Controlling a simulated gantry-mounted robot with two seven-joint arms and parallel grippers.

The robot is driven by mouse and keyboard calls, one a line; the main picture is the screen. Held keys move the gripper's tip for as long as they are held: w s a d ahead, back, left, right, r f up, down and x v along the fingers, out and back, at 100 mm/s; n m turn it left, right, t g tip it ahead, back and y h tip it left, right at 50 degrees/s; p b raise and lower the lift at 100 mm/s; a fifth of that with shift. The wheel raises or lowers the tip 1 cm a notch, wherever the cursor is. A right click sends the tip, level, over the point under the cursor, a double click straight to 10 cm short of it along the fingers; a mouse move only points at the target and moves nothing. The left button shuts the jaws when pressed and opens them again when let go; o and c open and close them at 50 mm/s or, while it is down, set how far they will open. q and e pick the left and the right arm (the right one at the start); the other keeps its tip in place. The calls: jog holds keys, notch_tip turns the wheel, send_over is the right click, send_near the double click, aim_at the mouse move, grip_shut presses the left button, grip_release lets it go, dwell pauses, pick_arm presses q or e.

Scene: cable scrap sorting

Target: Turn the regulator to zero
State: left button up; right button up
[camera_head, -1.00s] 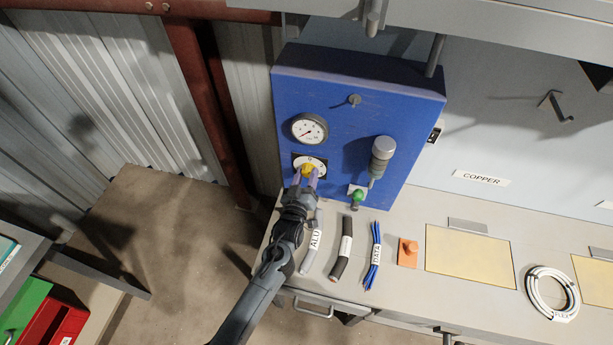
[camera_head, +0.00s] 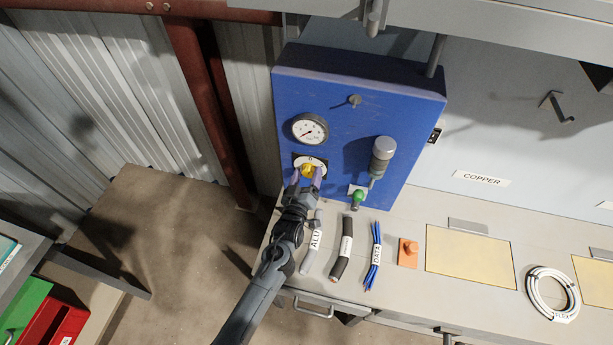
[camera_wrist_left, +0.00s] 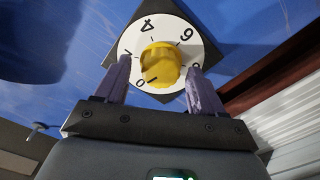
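The regulator is a yellow knob (camera_head: 308,170) on a white numbered dial, low on the blue panel (camera_head: 340,120). In the left wrist view the knob (camera_wrist_left: 160,64) sits at the centre of the dial (camera_wrist_left: 178,31), and a dark mark on its lower edge points towards the 0. My left gripper (camera_head: 306,176) is at the knob. Its fingers are open (camera_wrist_left: 162,82), one on each side, with a visible gap to the knob. My right gripper is out of view.
A round gauge (camera_head: 310,129) is above the dial. A grey-headed lever (camera_head: 382,156) and a green knob (camera_head: 358,196) are to its right. Labelled cable pieces (camera_head: 342,255) and an orange block (camera_head: 408,253) lie on the bench below.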

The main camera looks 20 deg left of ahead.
pick_arm(q)
jog(key=shift+s+r+p, duration=0.1)
jog(key=shift+s+p, duration=0.45)
jog(key=s+d+p, duration=0.1)
jog(key=s+p, duration=0.4)
jog(key=s, duration=0.4)
jog(key=shift+s+p, duration=0.3)
jog(key=shift+s, duration=0.05)
jog(key=shift+d, duration=0.1)
